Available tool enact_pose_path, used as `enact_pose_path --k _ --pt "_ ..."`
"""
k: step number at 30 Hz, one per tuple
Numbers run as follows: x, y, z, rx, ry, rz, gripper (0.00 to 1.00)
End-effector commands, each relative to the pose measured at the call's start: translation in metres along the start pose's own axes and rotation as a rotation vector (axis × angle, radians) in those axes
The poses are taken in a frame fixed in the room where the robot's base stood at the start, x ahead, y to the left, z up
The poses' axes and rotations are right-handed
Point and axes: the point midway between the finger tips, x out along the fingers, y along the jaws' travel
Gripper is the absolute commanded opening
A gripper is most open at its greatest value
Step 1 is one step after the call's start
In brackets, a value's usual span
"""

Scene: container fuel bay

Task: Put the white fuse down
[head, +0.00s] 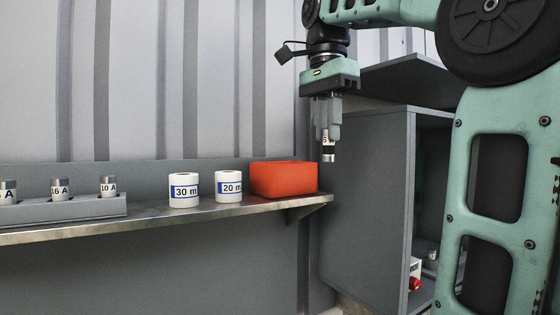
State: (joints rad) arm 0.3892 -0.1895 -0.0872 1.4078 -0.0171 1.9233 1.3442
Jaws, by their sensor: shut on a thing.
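My gripper (327,120) points down at the upper middle of the head view. It is shut on a small white fuse (328,155) with metal and dark bands, held upright between the fingers. The fuse hangs in the air, to the right of the red box and in front of the grey cabinet's edge. Its upper part is hidden by the fingers, and its label is mostly covered.
A metal shelf (150,222) on the left carries a grey rack (75,208) with several labelled fuses, two white rolls marked 30 m (184,190) and 20 m (229,187), and a red box (284,179). A grey open cabinet (365,200) stands right, with a red-knobbed item (415,282) inside.

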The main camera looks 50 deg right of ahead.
Motion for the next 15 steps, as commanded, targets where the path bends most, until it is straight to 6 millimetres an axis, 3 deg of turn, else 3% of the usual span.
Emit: enact_pose_path --k 6,15 --pt "-0.005 -0.058 0.000 -0.001 0.000 0.004 0.00" --pt "-0.004 -0.123 0.000 0.000 0.000 0.003 0.00"
